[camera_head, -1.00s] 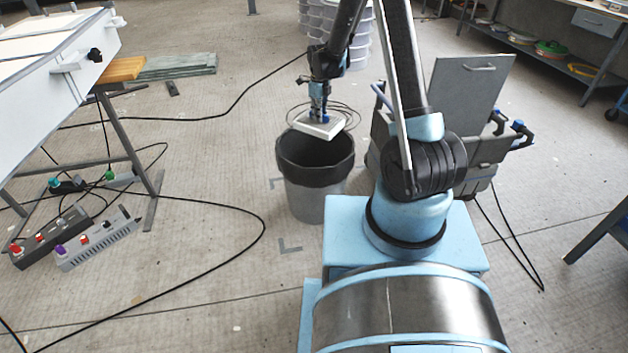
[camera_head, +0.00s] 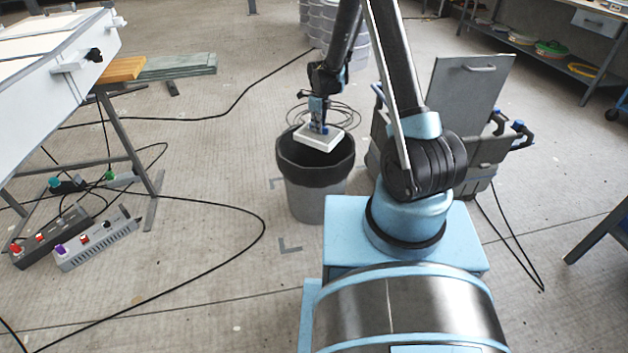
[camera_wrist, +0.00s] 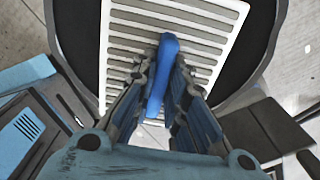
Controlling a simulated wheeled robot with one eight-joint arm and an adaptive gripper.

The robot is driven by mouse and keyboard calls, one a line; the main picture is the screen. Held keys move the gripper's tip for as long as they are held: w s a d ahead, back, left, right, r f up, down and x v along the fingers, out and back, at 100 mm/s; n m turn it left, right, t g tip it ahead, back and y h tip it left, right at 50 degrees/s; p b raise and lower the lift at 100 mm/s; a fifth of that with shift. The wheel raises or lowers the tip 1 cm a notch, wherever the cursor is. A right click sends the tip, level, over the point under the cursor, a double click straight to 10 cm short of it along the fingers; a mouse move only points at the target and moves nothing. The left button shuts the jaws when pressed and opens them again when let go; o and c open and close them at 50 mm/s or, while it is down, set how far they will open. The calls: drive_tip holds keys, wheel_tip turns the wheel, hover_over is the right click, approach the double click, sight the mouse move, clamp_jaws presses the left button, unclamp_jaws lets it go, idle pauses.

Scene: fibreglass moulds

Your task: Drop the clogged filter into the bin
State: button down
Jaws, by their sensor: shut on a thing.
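The clogged filter (camera_head: 320,139) is a flat white rectangular piece held level at the mouth of the bin. In the wrist view the filter (camera_wrist: 118,50) shows grey slats and a blue grip (camera_wrist: 165,70) on its top. My gripper (camera_head: 319,127) is shut on this blue grip; it also shows in the wrist view (camera_wrist: 160,90). The bin (camera_head: 318,181) is a grey round bucket with a black liner folded over its rim. Its rim (camera_wrist: 268,45) surrounds the filter in the wrist view. The bin's bottom is hidden.
A grey case (camera_head: 470,95) with a raised lid stands just right of the bin. Black cables (camera_head: 262,225) lie on the floor at left, near power boxes (camera_head: 95,243) and a white worktable (camera_head: 50,100). A stack of clear tubs (camera_head: 352,40) is behind my arm.

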drive_tip(key=c, duration=1.5)
unclamp_jaws()
drive_tip(key=shift+r, duration=0.1)
wheel_tip(320, 180, up, 12)
drive_tip(key=shift+f, duration=0.1)
